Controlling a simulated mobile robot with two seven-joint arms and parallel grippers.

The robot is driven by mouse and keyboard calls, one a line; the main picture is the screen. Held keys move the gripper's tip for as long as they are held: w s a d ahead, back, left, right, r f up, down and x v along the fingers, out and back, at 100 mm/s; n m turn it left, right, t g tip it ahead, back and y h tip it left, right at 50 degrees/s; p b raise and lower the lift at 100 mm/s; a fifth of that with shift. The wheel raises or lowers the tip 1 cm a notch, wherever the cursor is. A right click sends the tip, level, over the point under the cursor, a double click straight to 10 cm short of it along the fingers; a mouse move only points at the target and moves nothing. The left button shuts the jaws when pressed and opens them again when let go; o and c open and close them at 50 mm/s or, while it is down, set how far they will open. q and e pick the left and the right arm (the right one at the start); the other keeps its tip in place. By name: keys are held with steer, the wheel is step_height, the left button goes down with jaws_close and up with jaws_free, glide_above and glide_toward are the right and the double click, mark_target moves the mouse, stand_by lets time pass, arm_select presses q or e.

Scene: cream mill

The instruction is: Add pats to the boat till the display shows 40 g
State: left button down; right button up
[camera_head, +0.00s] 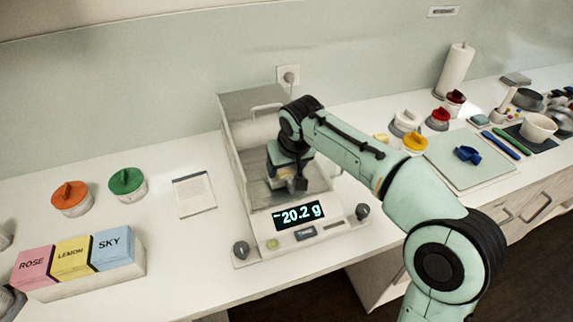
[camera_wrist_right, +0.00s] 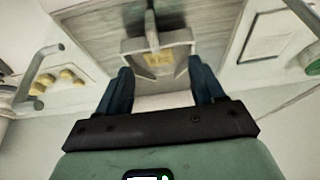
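The balance (camera_head: 260,240) stands on the counter, its display (camera_head: 299,215) reading 20.2 g with a small mark before the number. My right gripper (camera_head: 293,184) reaches into its weighing chamber. In the right wrist view my right gripper's (camera_wrist_right: 161,88) dark fingers are wide apart with nothing clasped between the tips. The pale boat (camera_wrist_right: 132,46) lies just beyond and between them, with yellow pats (camera_wrist_right: 158,59) in it. I cannot tell whether a finger touches the boat. More yellow pats (camera_wrist_right: 66,76) lie at left in that view. My left gripper is not in view.
The chamber's clear walls (camera_head: 238,150) stand close around my right gripper. Orange (camera_head: 71,197) and green (camera_head: 127,182) lidded jars, a card (camera_head: 194,194) and a ROSE, LEMON, SKY box (camera_head: 80,262) are left. A mat (camera_head: 470,178) with a blue item, jars and tools are right.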

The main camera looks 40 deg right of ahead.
steer(key=p+v, duration=0.2)
steer(key=v, duration=1.1)
steer(key=shift+r, duration=0.2)
